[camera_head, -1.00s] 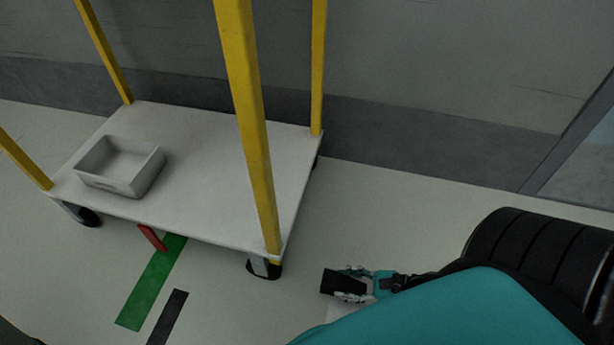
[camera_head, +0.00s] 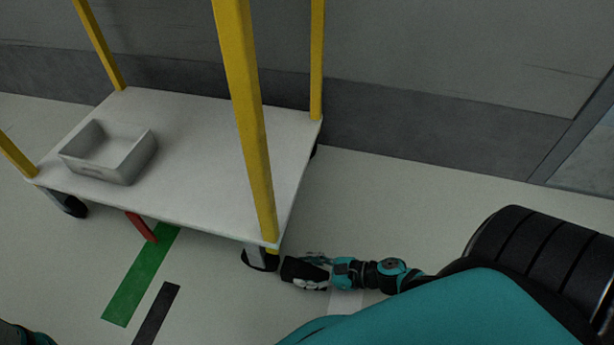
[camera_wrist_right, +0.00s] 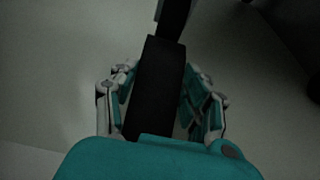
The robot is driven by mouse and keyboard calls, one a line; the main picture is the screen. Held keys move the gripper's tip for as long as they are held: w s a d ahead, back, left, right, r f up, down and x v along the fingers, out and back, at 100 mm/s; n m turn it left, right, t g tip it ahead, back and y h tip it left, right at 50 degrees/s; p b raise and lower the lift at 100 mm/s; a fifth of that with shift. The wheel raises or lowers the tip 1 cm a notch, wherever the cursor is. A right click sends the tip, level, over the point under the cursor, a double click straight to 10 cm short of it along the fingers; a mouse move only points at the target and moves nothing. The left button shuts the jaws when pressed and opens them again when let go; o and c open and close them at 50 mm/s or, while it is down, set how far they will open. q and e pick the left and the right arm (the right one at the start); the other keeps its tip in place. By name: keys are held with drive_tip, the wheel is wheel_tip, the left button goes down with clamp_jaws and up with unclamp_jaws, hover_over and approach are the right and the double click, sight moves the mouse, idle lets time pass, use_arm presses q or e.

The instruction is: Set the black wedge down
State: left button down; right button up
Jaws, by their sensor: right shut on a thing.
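The black wedge (camera_head: 297,271) is a dark block between the fingers of my right gripper (camera_head: 312,272), low over or at the floor beside the cart's front right wheel. I cannot tell whether it touches the floor or the wheel. In the right wrist view the wedge (camera_wrist_right: 156,85) runs lengthwise between the fingers of my right gripper (camera_wrist_right: 162,78), which is shut on it. Another dark piece shows just beyond its far end; I cannot tell what it is. My left gripper is out of view.
A white-decked cart (camera_head: 210,190) with yellow posts stands at the left, with a grey bin (camera_head: 110,152) on it. A black front wheel (camera_head: 260,260) is close to my right gripper. Green tape (camera_head: 140,285) and a dark strip (camera_head: 157,315) mark the floor.

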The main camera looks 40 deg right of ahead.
drive_tip(key=shift+f, duration=0.1)
drive_tip(key=o, duration=1.4)
drive_tip(key=shift+c, duration=0.2)
drive_tip(key=shift+r, duration=0.25)
drive_tip(key=shift+s+d+r+p, duration=0.15)
drive_tip(key=shift+s+d+p, duration=0.05)
drive_tip(key=shift+s+p, duration=0.15)
drive_tip(key=p+v, duration=0.4)
drive_tip(key=v, duration=0.6)
drive_tip(key=shift+s+d+p, duration=0.1)
drive_tip(key=shift+d+p, duration=0.1)
drive_tip(key=shift+p, duration=0.2)
drive_tip(key=shift+s+d+r, duration=0.1)
drive_tip(key=shift+s+d, duration=0.1)
drive_tip(key=shift+s, duration=0.1)
